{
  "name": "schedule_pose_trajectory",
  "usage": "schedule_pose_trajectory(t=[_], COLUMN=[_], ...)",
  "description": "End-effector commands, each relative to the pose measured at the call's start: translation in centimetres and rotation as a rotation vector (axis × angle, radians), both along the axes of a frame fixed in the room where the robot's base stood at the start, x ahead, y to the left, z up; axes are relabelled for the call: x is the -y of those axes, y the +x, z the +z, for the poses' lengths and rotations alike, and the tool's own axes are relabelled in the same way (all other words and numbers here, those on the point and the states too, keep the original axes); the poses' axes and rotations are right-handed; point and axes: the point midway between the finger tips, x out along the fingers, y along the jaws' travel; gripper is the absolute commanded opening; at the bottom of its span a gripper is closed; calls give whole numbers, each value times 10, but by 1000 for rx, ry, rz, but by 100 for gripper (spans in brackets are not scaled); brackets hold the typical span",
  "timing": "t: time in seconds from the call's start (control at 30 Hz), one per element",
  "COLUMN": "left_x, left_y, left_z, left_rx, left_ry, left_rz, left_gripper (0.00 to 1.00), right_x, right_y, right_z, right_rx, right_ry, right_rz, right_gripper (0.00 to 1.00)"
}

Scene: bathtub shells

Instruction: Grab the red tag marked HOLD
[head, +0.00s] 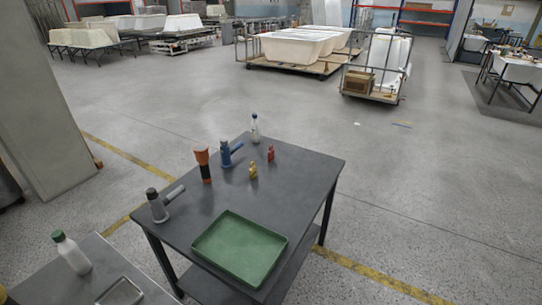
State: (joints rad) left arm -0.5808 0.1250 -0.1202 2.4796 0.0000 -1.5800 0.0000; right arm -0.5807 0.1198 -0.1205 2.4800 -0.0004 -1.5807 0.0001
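A small upright red object (271,153) stands on the dark grey table (300,172), toward its far right part. It may be the red tag, but it is too small for me to read any marking. A similar small yellow object (253,170) stands just in front of it and to its left, apart from it. Neither of my grippers shows in the head view.
The table also holds a clear bottle (255,130), a blue tool (228,155), an orange-and-black tool (203,165), a grey tool (157,206) and an empty green tray (240,247). A green-capped bottle (72,254) stands on another surface at lower left.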

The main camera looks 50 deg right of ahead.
Motion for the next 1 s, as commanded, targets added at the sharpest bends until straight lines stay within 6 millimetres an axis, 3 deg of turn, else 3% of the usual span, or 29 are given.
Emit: schedule_pose_trajectory(t=[0.13, 0.6, 1.0], left_x=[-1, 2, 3], left_y=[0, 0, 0], left_z=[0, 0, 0], left_rx=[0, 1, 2], left_ry=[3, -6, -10], left_rz=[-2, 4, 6], left_gripper=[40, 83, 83], right_x=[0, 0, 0], right_y=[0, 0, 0], right_z=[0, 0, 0], right_rx=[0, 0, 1], right_ry=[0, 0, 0], right_rz=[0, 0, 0], right_gripper=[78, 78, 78])
